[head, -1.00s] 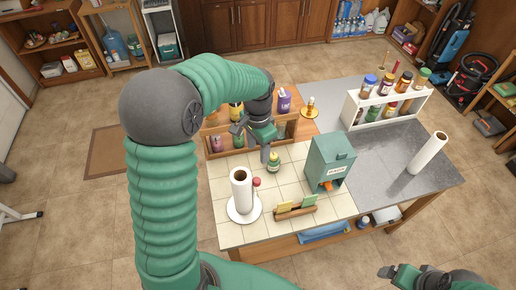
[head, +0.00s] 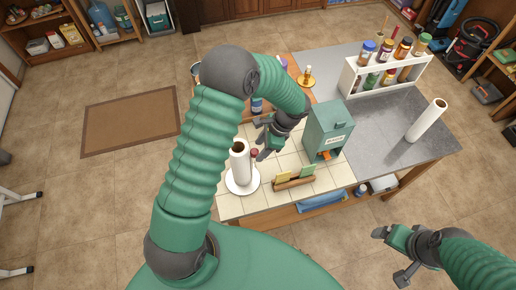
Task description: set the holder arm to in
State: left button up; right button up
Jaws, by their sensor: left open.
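A white paper towel roll (head: 239,162) stands upright on a round white base (head: 241,186) at the left of the tiled counter. A small red-topped part (head: 254,153) shows close beside the roll; I cannot tell whether it belongs to the holder arm. My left gripper (head: 260,140) is open and empty, just behind and right of the roll, above the tiles. I cannot tell if it touches anything. My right gripper (head: 391,255) is apart from the counter at lower right, its fingers spread and empty.
A green dispenser box (head: 328,130) with an orange spout stands right of my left gripper. A small wooden rack (head: 294,182) with sponges is in front. A white jar shelf (head: 384,77) and another paper roll (head: 426,120) stand on the grey counter, whose middle is clear.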

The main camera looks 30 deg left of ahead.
aim_at(257, 151)
pick_arm(q)
jog(key=shift+a+f, duration=0.35)
jog(key=shift+f, duration=0.25)
jog(key=shift+a+f, duration=0.3)
jog(key=shift+f, duration=0.3)
jog(key=shift+a+f, duration=0.2)
jog(key=shift+a, duration=0.05)
jog(key=shift+s+a, duration=0.25)
jog(key=shift+d, duration=0.3)
jog(key=c, duration=0.6)
jog(key=shift+w+d, duration=0.1)
grip_shut()
